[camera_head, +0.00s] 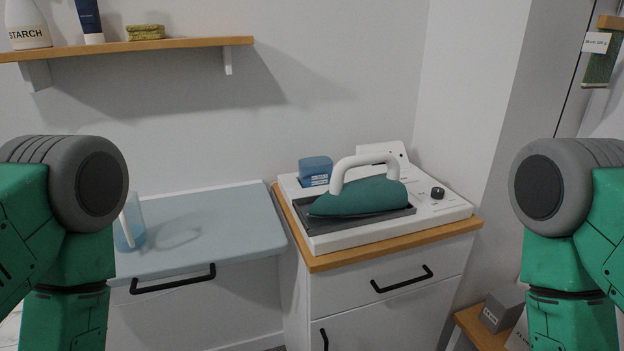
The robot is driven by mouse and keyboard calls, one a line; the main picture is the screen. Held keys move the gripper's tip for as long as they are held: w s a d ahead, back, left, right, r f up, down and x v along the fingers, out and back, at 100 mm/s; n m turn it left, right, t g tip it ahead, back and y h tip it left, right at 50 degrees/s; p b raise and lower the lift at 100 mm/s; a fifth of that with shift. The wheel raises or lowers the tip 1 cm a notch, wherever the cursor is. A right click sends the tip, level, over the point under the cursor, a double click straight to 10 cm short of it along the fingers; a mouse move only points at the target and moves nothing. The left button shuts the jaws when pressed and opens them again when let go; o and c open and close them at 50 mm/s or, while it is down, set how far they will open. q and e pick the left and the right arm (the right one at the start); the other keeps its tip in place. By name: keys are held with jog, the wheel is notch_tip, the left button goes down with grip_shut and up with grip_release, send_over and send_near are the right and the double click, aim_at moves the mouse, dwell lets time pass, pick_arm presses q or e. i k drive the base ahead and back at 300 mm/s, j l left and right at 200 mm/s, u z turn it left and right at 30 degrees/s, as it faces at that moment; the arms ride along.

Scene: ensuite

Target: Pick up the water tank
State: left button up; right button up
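A small blue tank (316,169), which looks like the water tank, sits at the back left of a white ironing station (350,238). Its lower part is hidden behind the station's edge and the iron. A teal iron (362,197) with a white handle rests on the station's dark plate, just right of the tank. My green and grey arms show at the left and right picture edges, well apart from the tank. Neither gripper is in view.
The station stands on a wood-topped white cabinet (400,296). A clear jug (131,228) with bluish contents stands on the pale blue counter (215,225), partly behind my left arm. A wall shelf (150,46) holds a starch bottle (26,25). A grey box (503,308) sits low right.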

aim_at(316, 170)
jog(key=i+l, duration=0.45)
jog(key=l, duration=0.25)
jog(key=i+l+u, duration=0.1)
jog(key=i+l, duration=0.15)
jog(key=l, duration=0.1)
